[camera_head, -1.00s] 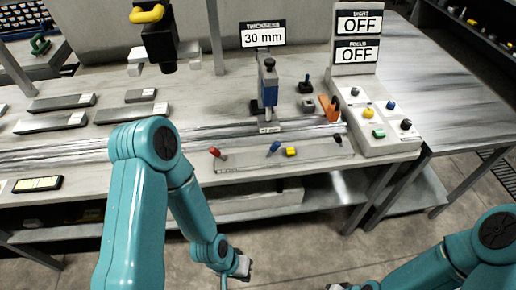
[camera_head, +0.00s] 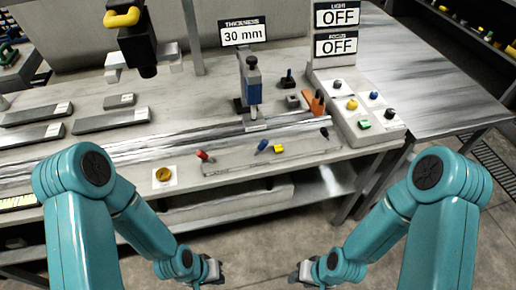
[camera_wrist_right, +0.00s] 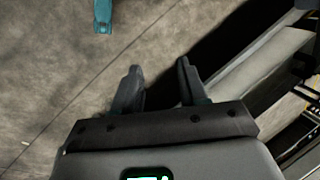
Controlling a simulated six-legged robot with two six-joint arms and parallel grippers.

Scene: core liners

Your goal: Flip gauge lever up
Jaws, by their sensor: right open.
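The gauge (camera_head: 252,88), a grey and blue upright device, stands on the bench below a sign (camera_head: 252,32) reading "30 mm". A panel (camera_head: 230,162) on the bench's front edge carries a red lever (camera_head: 203,156), a blue lever (camera_head: 262,145), a yellow knob (camera_head: 279,149) and a black lever (camera_head: 324,132). I cannot tell which is the gauge lever. My left gripper (camera_head: 214,272) is low in front of the bench, its jaws too small to read. My right gripper (camera_head: 300,273) is also low there; its open, empty fingers show in the right wrist view (camera_wrist_right: 158,88).
A button box (camera_head: 370,125) stands at the right under two "OFF" signs (camera_head: 337,30). An orange block (camera_head: 314,102) is beside the gauge. Several grey bars (camera_head: 112,120) lie at the left. A yellow disc (camera_head: 163,175) on a white plate is near the front edge. The floor ahead is clear.

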